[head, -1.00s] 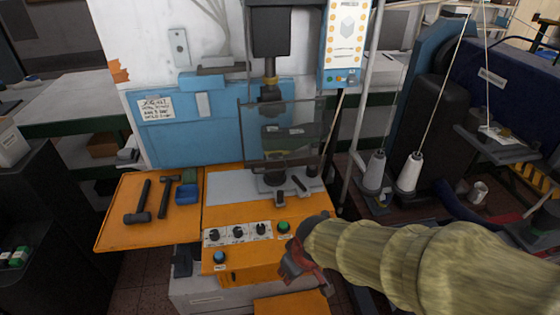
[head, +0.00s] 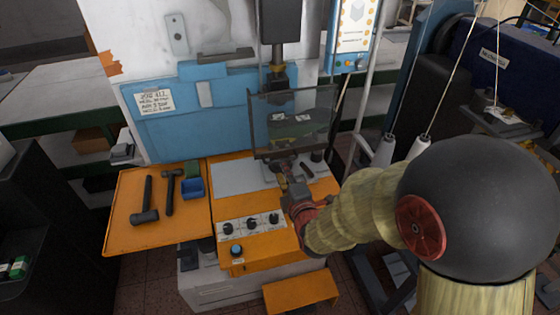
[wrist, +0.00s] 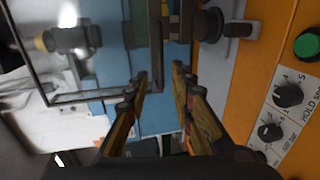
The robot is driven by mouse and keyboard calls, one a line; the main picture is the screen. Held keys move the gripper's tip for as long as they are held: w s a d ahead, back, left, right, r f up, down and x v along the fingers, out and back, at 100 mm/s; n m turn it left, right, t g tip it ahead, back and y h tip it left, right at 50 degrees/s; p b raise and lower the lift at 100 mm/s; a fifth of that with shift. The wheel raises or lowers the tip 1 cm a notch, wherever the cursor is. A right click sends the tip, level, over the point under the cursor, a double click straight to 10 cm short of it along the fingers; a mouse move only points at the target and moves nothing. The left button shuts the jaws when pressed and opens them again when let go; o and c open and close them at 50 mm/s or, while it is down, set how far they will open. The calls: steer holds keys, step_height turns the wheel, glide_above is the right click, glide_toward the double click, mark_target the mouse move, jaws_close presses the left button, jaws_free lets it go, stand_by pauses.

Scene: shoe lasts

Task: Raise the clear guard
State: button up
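The clear guard (head: 305,116) is a see-through panel in a thin dark frame. It hangs lowered in front of the press tooling. In the wrist view the guard (wrist: 96,18) fills the upper left, seen turned. My gripper (head: 283,165) is at the guard's lower edge in the head view, partly hidden by my wrist. In the wrist view my gripper (wrist: 160,78) is open. A dark bar of the guard's frame shows between its two fingers, with gaps on both sides. I cannot tell whether a finger touches it.
The orange control panel with dials (head: 252,224) lies below my gripper. A green button (wrist: 307,45) is at the right in the wrist view. An orange side tray (head: 120,222) holds hammers and a blue block (head: 193,188). Thread cones (head: 420,146) stand to the right.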

mark_target(279, 160)
steer(key=b+x, duration=0.1)
steer(key=x, duration=0.6)
steer(key=shift+w+a, duration=0.1)
steer(key=shift+w, duration=0.05)
steer(key=shift+c, duration=0.2)
jaws_close()
steer(key=shift+f, duration=0.1)
stand_by(0.4)
